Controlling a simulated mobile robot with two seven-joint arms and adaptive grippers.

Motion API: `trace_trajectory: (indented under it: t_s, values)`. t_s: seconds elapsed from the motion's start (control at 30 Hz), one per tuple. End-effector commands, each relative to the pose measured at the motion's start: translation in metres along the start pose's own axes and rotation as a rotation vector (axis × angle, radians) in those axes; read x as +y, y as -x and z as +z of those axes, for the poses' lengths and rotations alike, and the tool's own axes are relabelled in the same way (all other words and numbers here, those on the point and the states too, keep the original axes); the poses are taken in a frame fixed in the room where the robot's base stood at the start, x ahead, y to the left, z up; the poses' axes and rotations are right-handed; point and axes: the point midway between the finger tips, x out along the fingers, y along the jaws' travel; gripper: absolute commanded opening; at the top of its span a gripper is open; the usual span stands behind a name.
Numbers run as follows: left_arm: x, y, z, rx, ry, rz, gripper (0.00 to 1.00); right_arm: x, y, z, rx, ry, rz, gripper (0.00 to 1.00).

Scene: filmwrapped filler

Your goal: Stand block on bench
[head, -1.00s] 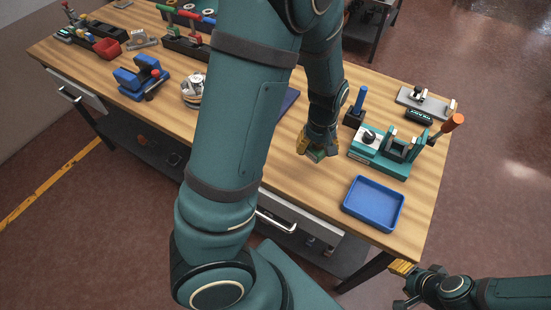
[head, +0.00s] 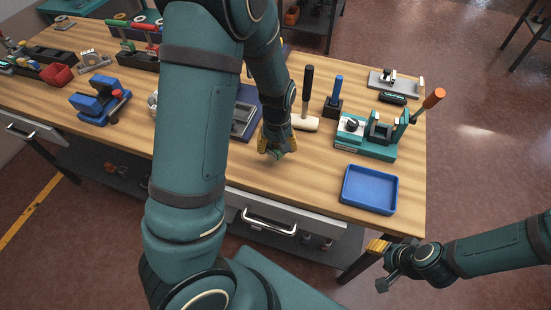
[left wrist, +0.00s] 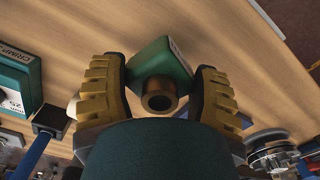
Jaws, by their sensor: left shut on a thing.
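My left gripper (head: 277,146) is low over the wooden bench (head: 305,175), left of the blue tray. It is shut on a green block (head: 279,153). In the left wrist view, the block (left wrist: 165,58) sits between the yellow ribbed fingers, with a brass tube end (left wrist: 160,94) facing the camera and a pale label on one side. The block looks tilted; whether it touches the bench I cannot tell. My right gripper (head: 380,265) is off the bench's front right corner, with its fingers apart and nothing between them.
A blue tray (head: 369,190) lies at the front right. Behind it stands a teal crimp fixture (head: 365,146). A mallet (head: 307,100) and a blue-handled tool (head: 337,92) stand behind the gripper. A blue vise (head: 98,102) is at left. Bare wood lies between gripper and tray.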

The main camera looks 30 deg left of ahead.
Motion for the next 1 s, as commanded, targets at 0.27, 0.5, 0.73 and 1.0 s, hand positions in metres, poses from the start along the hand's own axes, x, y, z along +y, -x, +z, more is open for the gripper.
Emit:
trace_trajectory:
  t_s: [0.27, 0.5, 0.73, 1.0]
  values:
    - [0.0, -0.024, 0.0, 0.0, 0.002, 0.0, 0.21, 0.002, -0.005, 0.001, 0.0, 0.0, 0.001, 0.47]
    - [0.0, -0.053, 0.0, 0.0, 0.002, 0.0, 0.21, 0.003, -0.011, 0.001, 0.0, 0.0, 0.002, 0.47]
    - [0.0, -0.052, 0.0, 0.001, 0.001, 0.002, 0.21, 0.003, -0.01, 0.001, 0.0, 0.0, 0.002, 0.47]
    - [0.0, -0.056, 0.0, 0.001, 0.001, 0.001, 0.95, 0.004, -0.013, 0.002, 0.0, 0.001, 0.002, 0.47]
